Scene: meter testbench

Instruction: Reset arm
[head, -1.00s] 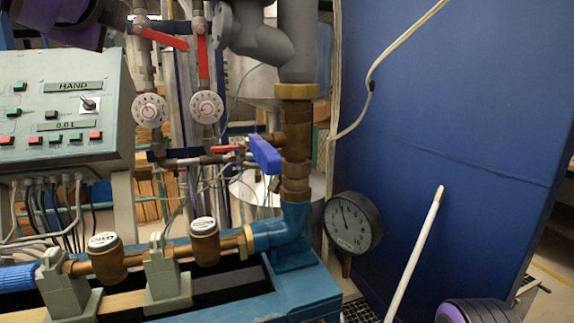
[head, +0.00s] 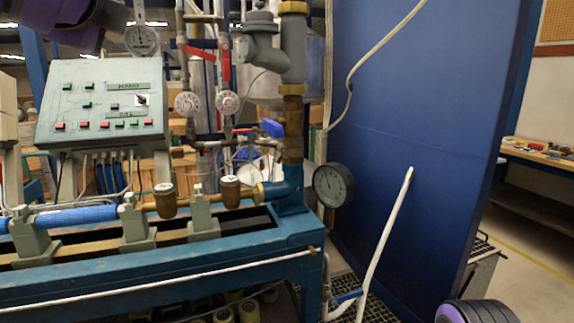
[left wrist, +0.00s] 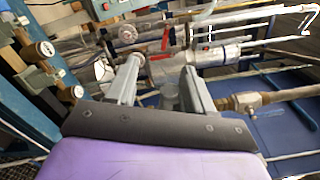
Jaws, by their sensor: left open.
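My left gripper (left wrist: 160,75) shows in the left wrist view with its two grey fingers spread apart and nothing between them. Meter-bench pipes and fittings lie beyond the fingers, with no clear contact. In the head view only a purple and dark part of my left arm shows at the top left; its fingertips are not visible there. A purple part of my right arm shows at the bottom right, with its gripper out of view. The blue valve handle (head: 272,128) sits on the vertical brass pipe (head: 292,125), clear of my arms.
The grey control panel (head: 100,100) stands at the left above the blue bench (head: 180,270). A round black gauge (head: 333,185) is right of the pipe. A blue wall panel (head: 430,110) with a white pole (head: 385,240) before it stands at the right.

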